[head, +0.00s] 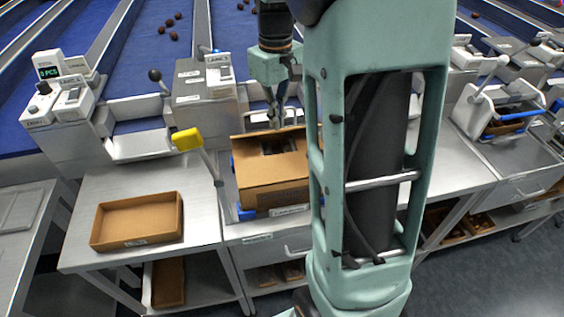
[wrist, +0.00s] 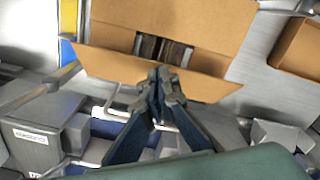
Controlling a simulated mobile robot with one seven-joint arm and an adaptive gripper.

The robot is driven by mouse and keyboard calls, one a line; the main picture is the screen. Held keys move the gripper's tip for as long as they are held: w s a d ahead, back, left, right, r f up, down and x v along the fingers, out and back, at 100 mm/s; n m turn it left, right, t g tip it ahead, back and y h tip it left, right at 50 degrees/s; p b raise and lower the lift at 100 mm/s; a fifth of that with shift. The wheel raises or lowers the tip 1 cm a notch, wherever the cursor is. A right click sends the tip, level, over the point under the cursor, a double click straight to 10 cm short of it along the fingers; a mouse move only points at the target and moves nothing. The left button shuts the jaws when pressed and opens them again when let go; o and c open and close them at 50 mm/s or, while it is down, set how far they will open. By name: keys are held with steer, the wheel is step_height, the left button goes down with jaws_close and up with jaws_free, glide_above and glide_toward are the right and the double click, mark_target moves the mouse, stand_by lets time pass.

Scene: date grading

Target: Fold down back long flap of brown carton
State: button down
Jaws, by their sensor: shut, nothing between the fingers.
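The brown carton (head: 272,197) sits in a station on the metal bench in the head view, partly hidden by my arm. In the wrist view the carton (wrist: 215,30) shows from above, with brown panels on both sides of a central gap where dark contents show. Its back long flap (wrist: 105,64) slants outward along the carton's back edge, toward the machine. My gripper (head: 277,124) is at the carton's back side. In the wrist view my gripper (wrist: 165,76) is shut and empty, its tips over the middle of this flap. I cannot tell whether they touch it.
An empty shallow brown tray (head: 138,220) lies on the bench to the left. A yellow-ended lever (head: 187,139) stands at the carton's left. A grey machine housing (head: 205,92) stands behind. The bench between tray and carton is clear.

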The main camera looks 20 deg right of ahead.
steer(key=shift+f+b, duration=1.7)
steer(key=shift+f, duration=0.85)
step_height(320, 180, up, 11)
steer(key=p, duration=0.9)
